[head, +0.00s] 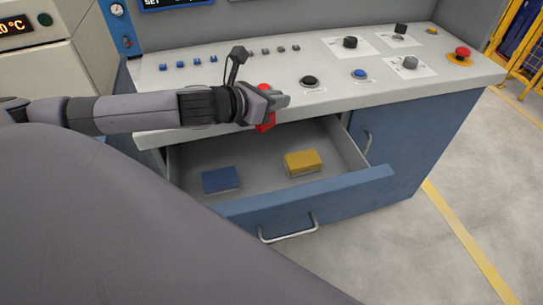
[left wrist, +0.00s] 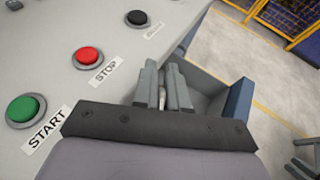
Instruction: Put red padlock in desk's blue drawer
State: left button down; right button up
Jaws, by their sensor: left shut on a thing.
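The red padlock (head: 265,124) shows in the head view beneath the fingers of my left gripper (head: 280,98), which is shut on it. The gripper holds it above the rear part of the open drawer, by the front edge of the desk top. In the left wrist view the fingers (left wrist: 168,86) are close together with a small pale metal piece between them; the padlock's red body is hidden there. The desk's blue drawer (head: 345,186) is pulled out. A blue block (head: 221,180) and a yellow block (head: 302,163) lie in it, apart.
The desk top (head: 330,90) carries several buttons and knobs, including a red emergency button (head: 462,54). In the left wrist view a green START button (left wrist: 25,110) and a red STOP button (left wrist: 88,58) are near the gripper. The drawer floor has free room around the blocks.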

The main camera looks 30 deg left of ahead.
pick_arm(q)
jog(key=shift+s+f+b, duration=0.1)
jog(key=shift+f+b, duration=2.15)
jog(key=shift+f, duration=6.95)
jog(key=shift+f, duration=0.1)
jog(key=c, duration=1.6)
grip_release()
jog(key=shift+f, duration=0.1)
jog(key=o, duration=0.4)
jog(key=shift+o, duration=0.2)
